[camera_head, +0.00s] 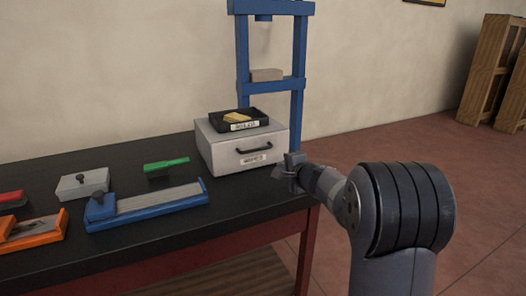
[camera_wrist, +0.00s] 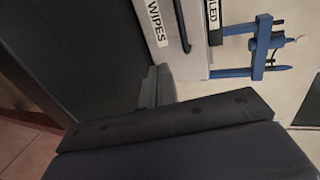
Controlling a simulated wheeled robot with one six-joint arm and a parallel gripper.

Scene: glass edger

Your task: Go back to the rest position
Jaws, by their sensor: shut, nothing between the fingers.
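My gripper (camera_head: 290,172) is shut and empty at the front right of the grey drawer box, near the table's right edge. It appears close to the drawer front, but I cannot tell whether it touches. In the wrist view its fingers (camera_wrist: 157,86) are together, and the table lies beyond them. The grey drawer box (camera_head: 222,150) has a dark handle (camera_head: 255,154) and looks closed. Its label (camera_wrist: 157,22) reads WIPES in the wrist view. My arm reaches in from the lower right.
A black tray (camera_head: 258,125) with yellowish pieces sits on the drawer box. A blue frame (camera_head: 243,55) rises behind it. On the black table (camera_head: 175,238) are a blue holder (camera_head: 150,211), a green tool (camera_head: 166,164), a grey block (camera_head: 78,185) and an orange holder (camera_head: 30,238).

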